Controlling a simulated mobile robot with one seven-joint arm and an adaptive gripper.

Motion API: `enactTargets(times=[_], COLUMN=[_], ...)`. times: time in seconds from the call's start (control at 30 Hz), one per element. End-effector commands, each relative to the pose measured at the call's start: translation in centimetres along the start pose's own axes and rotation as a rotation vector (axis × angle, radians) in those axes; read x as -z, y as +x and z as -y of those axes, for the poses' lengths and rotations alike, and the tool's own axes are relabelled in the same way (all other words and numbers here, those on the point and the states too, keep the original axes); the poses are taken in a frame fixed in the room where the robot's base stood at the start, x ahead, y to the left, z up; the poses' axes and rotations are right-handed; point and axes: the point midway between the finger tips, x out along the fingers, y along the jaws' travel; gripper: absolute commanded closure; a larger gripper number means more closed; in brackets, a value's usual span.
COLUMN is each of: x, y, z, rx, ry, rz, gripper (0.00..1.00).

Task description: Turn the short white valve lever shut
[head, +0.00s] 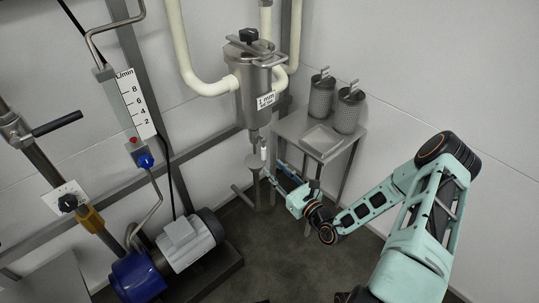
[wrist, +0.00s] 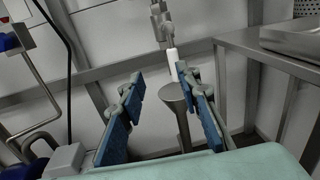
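The short white valve lever (head: 264,151) sits on the pipe under the steel filter housing (head: 253,85), above a funnel-shaped drain (head: 254,161). In the wrist view the white lever (wrist: 172,62) hangs down, just left of the right fingertip and above the drain cup (wrist: 174,96). My gripper (head: 273,171) is close to the lever, at its lower right in the head view. In the wrist view my gripper (wrist: 160,76) has its blue-padded fingers wide apart with nothing between them. I cannot tell whether the right finger touches the lever.
A steel stand (head: 357,134) with two mesh baskets (head: 348,110) and a tray (head: 321,140) is right of the housing. A blue pump (head: 138,276), pipes and a flow scale (head: 136,103) are at the left. Open floor (head: 275,255) lies in front.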

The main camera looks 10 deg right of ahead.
Motion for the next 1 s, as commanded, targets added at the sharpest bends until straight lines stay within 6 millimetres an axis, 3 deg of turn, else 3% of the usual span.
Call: enactTargets(times=[0.1, 0.23, 0.7, 1.0], x=[0.8, 0.9, 1.0, 0.8], y=[0.1, 1.2, 9.3, 10.7], z=[1.3, 1.5, 1.9, 2.1], rx=[0.059, 0.065, 0.061, 0.063], ry=[0.035, 0.037, 0.034, 0.036], rz=[0.0, 0.001, 0.0, -0.002], gripper=[0.69, 0.69, 0.69, 0.69])
